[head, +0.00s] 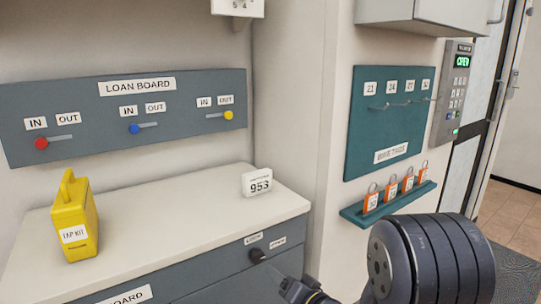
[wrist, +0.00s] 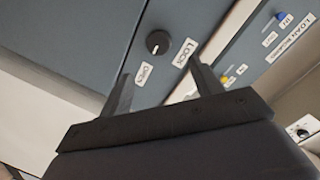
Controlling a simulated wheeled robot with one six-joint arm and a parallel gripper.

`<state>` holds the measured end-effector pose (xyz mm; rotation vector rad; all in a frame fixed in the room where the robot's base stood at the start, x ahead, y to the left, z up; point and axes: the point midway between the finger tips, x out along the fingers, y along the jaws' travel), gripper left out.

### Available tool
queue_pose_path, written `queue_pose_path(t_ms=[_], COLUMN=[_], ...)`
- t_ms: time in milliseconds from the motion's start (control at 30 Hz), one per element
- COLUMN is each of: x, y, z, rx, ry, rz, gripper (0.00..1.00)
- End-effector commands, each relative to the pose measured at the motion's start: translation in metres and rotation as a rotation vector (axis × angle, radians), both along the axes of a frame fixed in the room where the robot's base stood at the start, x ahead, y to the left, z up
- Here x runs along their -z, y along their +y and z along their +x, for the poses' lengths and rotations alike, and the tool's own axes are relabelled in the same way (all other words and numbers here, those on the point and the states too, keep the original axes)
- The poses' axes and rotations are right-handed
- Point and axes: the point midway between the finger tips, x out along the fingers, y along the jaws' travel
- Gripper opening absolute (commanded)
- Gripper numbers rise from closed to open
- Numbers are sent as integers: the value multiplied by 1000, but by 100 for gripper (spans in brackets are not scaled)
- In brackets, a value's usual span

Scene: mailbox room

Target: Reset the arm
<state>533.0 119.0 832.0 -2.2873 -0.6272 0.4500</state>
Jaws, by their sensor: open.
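My gripper (wrist: 163,85) is open and empty in the wrist view, its two fingers spread apart. It faces the front of a grey cabinet with a black round knob (wrist: 158,42) between LOCK and OPEN labels. In the head view the same knob (head: 257,255) is on the cabinet front below the white top. My arm shows at the bottom right of the head view, near that knob. I cannot tell the exact gap between fingers and knob.
The loan board (head: 128,105) carries red, blue and yellow sliders. A yellow kit (head: 75,222) and a 953 sign (head: 257,182) stand on the cabinet top (head: 175,206). Orange padlocks (head: 389,192) sit on a teal shelf below a teal hook board (head: 385,125). A keypad (head: 452,92) reads OPEN.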

Motion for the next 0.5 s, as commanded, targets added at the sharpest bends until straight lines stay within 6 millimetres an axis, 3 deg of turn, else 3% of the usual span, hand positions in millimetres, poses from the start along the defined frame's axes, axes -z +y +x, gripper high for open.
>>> queue_pose_path(t_ms=[500], x=[15], y=[60], z=[86], rx=[-5], ry=[-3], rz=[-2], gripper=[61])
